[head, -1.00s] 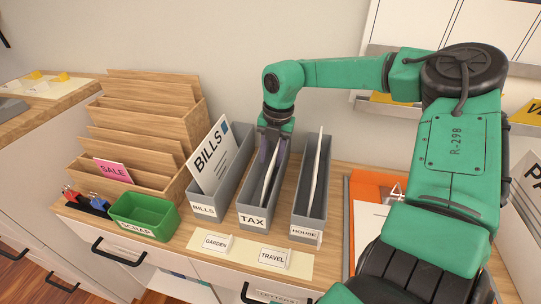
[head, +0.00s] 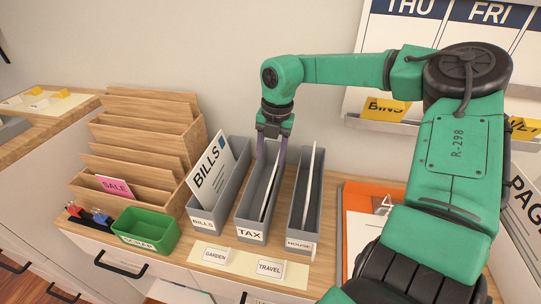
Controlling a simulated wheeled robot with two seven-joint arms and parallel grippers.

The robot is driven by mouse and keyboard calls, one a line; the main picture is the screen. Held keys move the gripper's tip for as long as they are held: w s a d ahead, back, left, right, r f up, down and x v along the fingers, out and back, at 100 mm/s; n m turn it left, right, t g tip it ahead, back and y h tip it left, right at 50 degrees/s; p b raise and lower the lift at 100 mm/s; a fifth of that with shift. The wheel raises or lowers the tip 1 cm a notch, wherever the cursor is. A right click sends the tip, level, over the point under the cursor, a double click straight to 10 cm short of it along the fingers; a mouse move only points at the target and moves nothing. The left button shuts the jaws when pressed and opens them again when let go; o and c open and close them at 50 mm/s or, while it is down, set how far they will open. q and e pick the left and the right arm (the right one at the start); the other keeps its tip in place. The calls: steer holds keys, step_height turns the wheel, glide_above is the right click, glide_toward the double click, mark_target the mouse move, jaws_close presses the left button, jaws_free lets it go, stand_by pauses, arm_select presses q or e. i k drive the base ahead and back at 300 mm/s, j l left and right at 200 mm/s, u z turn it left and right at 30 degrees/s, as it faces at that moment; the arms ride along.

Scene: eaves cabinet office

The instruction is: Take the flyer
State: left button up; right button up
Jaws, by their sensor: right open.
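The flyer appears to be the pink card marked SALE (head: 115,187), upright in the front slot of the wooden stepped rack (head: 150,150) at the left. Its lower part is hidden by the rack's front. My right gripper (head: 271,155) points down, open, over the back of the grey TAX box (head: 250,236), to the right of the flyer and apart from it. A thin white sheet (head: 269,190) stands in that box, its top near the fingers. I cannot tell whether they touch it. My left gripper is not in view.
The grey BILLS box (head: 203,222) and HOUSE box (head: 300,240) flank TAX. GARDEN and TRAVEL labels lie in front.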

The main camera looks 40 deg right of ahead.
mark_target(114, 187)
steer(key=k+j, duration=1.15)
steer(key=j, duration=0.25)
